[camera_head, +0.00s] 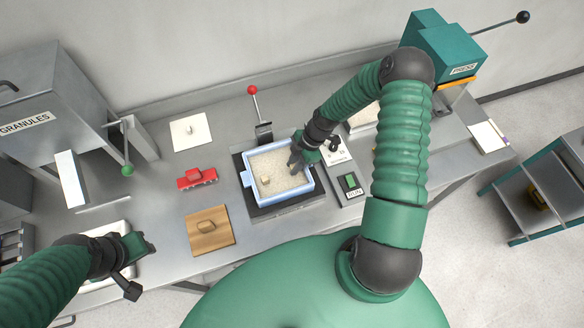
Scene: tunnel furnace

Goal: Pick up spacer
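No part is labelled spacer, so I cannot tell for sure which one it is. A small beige piece (266,181) stands in the pale granules inside a blue-rimmed tray (248,178). My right gripper (293,165) reaches down over the right part of this tray, to the right of the piece and apart from it. Its fingers point down and are too small to read as open or shut. My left gripper (146,244) is at the lower left, beyond the wooden board's left side, far from the tray. Its finger gap does not show clearly.
A wooden board (222,240) with a small block, a red part (197,178) and a white plate (190,130) lie left of the tray. A red-knobbed lever (252,90) stands behind it. A control box (350,183) is to the right, a teal press (445,50) at back right.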

